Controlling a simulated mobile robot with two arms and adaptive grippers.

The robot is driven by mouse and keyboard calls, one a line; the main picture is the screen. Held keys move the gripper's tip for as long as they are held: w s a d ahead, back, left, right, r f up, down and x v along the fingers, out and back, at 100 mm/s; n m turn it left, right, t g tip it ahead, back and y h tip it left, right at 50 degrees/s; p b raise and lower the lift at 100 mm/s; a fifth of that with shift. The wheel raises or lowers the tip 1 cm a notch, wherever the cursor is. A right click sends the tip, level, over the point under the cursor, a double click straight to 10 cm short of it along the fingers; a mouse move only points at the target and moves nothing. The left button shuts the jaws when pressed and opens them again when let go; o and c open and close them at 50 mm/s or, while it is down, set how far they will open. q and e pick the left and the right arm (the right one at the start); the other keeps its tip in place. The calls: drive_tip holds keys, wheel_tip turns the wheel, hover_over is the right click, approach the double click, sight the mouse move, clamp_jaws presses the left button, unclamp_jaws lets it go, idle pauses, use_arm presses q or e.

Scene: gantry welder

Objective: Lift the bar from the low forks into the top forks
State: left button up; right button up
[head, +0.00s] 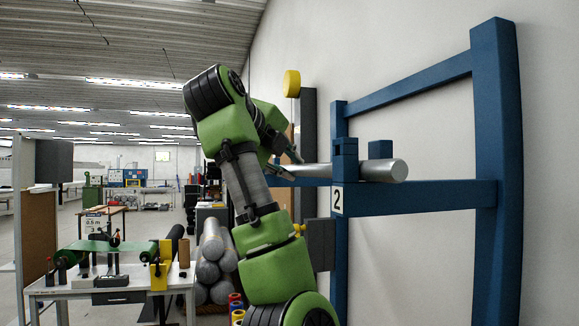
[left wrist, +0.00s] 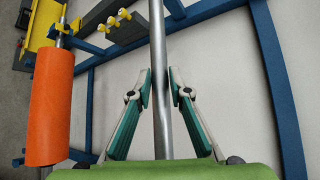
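The bar (head: 384,170) is a smooth silver rod, about level. Its near end sticks out past the blue frame at a blue fork prong (head: 380,150) and a second block (head: 345,146) on the crossbeam; I cannot tell whether it rests there. My left gripper (head: 283,165) is at the bar's farther part, left of the post. In the left wrist view the bar (left wrist: 157,30) runs between the two fingers (left wrist: 160,82), with the pads close against both sides, so it looks shut on the bar. My right gripper is out of view.
An orange roller (left wrist: 53,108) is left in the wrist view. A workbench (head: 110,290) and grey rolls (head: 212,260) stand left of my arm.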

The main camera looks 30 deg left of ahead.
use_arm(q)
drive_tip(key=o, duration=0.3)
drive_tip(key=shift+r, duration=0.1)
drive_tip(key=shift+o, duration=0.2)
drive_tip(key=shift+s, duration=0.1)
drive_tip(key=v, duration=1.2)
